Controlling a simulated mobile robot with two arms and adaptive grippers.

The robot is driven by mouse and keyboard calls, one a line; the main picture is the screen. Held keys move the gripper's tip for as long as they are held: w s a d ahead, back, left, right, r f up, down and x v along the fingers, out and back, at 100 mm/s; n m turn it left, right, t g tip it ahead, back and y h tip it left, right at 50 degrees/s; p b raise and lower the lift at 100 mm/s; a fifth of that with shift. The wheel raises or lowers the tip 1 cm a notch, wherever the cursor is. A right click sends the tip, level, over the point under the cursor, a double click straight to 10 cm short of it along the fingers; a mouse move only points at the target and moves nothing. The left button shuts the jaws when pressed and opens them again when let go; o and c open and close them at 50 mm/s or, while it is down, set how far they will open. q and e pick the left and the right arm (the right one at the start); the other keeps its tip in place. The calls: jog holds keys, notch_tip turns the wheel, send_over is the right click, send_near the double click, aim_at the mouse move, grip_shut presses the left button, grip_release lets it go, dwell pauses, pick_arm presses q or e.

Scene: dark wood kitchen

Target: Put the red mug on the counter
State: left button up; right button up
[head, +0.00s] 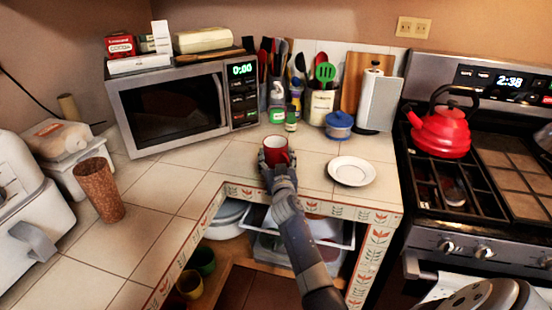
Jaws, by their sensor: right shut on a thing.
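The red mug (276,148) is upright, with its open rim facing up and a pale inside. It is at the tiled counter (225,170), a little back from the front edge. I cannot tell whether its base touches the tiles. My right gripper (276,168) is shut on the red mug from the front, and it hides the mug's lower part.
A white saucer (351,171) lies right of the mug. A microwave (170,110) stands behind left, with bottles, utensils and a blue-lidded jar (339,124) behind. The stove with a red kettle (441,132) is at right. Tiles left of the mug are clear.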

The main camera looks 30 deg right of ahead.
jog(key=o, duration=1.3)
jog(key=shift+f, duration=0.1)
jog(key=shift+r+p, duration=0.25)
jog(key=shift+p, duration=0.05)
jog(key=shift+s+a+f, duration=0.15)
jog(key=shift+s+a, duration=0.05)
jog(key=shift+s, duration=0.1)
jog(key=v, duration=1.1)
jog(key=shift+s+a, duration=0.1)
jog(key=shift+s, duration=0.1)
